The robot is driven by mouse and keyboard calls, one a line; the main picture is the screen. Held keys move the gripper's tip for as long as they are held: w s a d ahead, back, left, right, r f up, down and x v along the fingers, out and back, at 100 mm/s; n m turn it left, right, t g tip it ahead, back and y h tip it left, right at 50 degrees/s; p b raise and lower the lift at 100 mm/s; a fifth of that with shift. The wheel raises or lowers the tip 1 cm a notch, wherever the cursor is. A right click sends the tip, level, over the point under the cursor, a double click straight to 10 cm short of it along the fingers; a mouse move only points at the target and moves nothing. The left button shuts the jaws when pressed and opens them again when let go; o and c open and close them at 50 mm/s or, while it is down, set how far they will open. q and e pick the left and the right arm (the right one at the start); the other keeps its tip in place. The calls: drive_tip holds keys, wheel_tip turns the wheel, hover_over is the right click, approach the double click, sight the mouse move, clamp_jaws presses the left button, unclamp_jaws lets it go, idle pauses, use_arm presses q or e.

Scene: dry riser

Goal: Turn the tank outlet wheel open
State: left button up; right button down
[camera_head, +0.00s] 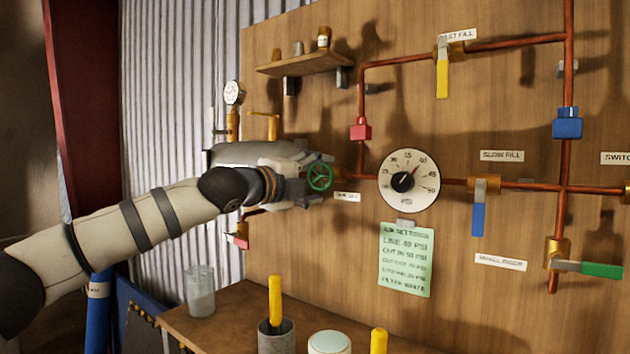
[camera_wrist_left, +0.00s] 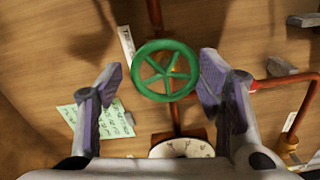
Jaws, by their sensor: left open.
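The tank outlet wheel is a green spoked handwheel (camera_head: 320,176) on the copper pipe, left of the round dial. In the left wrist view the green wheel (camera_wrist_left: 165,71) sits between the two fingers, nearer the far side of the gap. My left gripper (camera_head: 309,180) is at the wheel, its arm coming in from the left. My right gripper is not in view.
The dial (camera_head: 409,181) and a green settings note (camera_head: 405,260) are right of the wheel. A small shelf (camera_head: 303,64) is above. Below, a bench (camera_head: 220,322) holds a clear cup (camera_head: 200,291) and yellow-handled tools. A blue-handled valve (camera_head: 479,205) is farther right.

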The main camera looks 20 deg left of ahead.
use_arm(q)
drive_tip(key=shift+s+a+r, duration=0.1)
drive_tip(key=shift+s+r, duration=0.2)
drive_tip(key=shift+r, duration=0.5)
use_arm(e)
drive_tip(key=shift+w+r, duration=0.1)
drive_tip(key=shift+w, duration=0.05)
use_arm(q)
drive_tip(key=shift+s+f, duration=0.15)
drive_tip(key=f+v, duration=0.1)
drive_tip(key=v, duration=1)
drive_tip(key=shift+s, duration=0.1)
